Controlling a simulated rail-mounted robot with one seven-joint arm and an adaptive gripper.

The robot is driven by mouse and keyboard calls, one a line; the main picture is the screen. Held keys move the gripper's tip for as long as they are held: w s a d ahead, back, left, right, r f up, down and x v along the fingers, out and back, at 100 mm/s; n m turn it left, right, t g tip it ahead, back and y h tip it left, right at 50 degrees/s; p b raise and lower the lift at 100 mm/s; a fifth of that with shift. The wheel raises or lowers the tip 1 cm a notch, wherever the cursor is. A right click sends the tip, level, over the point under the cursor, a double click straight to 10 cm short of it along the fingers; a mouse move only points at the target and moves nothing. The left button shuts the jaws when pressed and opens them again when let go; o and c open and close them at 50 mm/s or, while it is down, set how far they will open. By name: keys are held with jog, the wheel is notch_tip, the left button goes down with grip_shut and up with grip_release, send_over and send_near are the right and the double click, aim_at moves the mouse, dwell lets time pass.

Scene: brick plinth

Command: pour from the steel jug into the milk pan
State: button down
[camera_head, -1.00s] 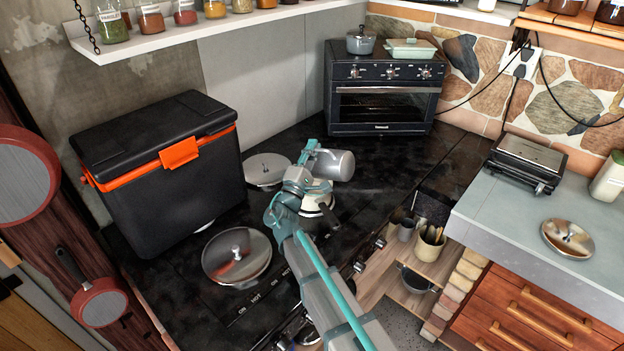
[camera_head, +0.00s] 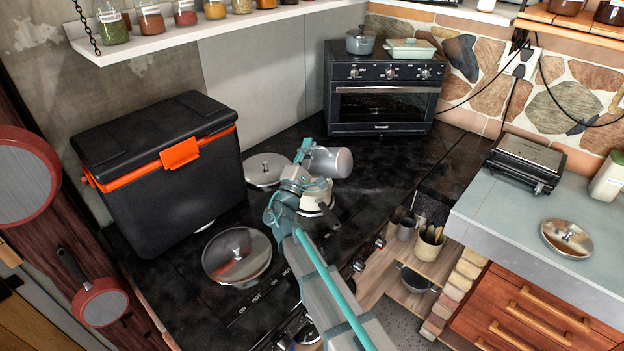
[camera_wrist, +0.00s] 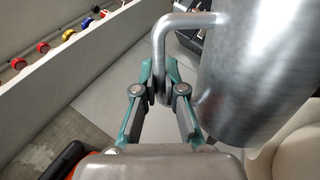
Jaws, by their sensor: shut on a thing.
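The steel jug (camera_head: 332,161) is off the worktop, tipped onto its side in the head view, with its body to the right of my gripper (camera_head: 305,155). In the wrist view my gripper (camera_wrist: 163,82) is shut on the handle of the steel jug (camera_wrist: 257,65). The jug's mouth and contents cannot be seen. The milk pan (camera_head: 316,198), cream with a dark handle, stands on the black worktop below the jug, partly hidden by my arm. Its pale rim shows at the lower right of the wrist view (camera_wrist: 300,152). No stream of liquid is visible.
A black and orange cool box (camera_head: 165,165) stands at left. A lidded steel pan (camera_head: 237,257) and a round lid (camera_head: 267,169) lie near it. A toaster oven (camera_head: 383,92) stands behind. Dark worktop right of the jug is clear.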

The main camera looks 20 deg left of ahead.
jog(key=shift+w+a+f+n+g+y+p, duration=0.15)
jog(key=shift+a+n+y+p, duration=0.25)
jog(key=shift+a+n+y, duration=0.4)
jog(key=shift+w+a+f+n+g+y+p, duration=0.1)
jog(key=shift+a+n+g+y+p, duration=0.35)
jog(key=shift+n, duration=0.7)
jog(key=shift+w+a+f+n+y+p, duration=0.1)
jog(key=shift+a+n+y+p, duration=0.3)
jog(key=shift+a+n, duration=0.5)
jog(key=shift+w+a+f+n+g+y+p, duration=0.1)
jog(key=shift+a+f+n+g+y+p, duration=0.1)
jog(key=shift+a+n+y+p, duration=0.3)
jog(key=shift+w+a+f+n+g+y, duration=0.15)
jog(key=shift+a+f+n+g, duration=0.1)
jog(key=shift+n, duration=0.4)
jog(key=shift+a+f+n+g+y+p, duration=0.15)
jog(key=shift+a+n+y+p, duration=0.2)
jog(key=shift+n, duration=0.25)
dwell(0.3)
dwell(0.9)
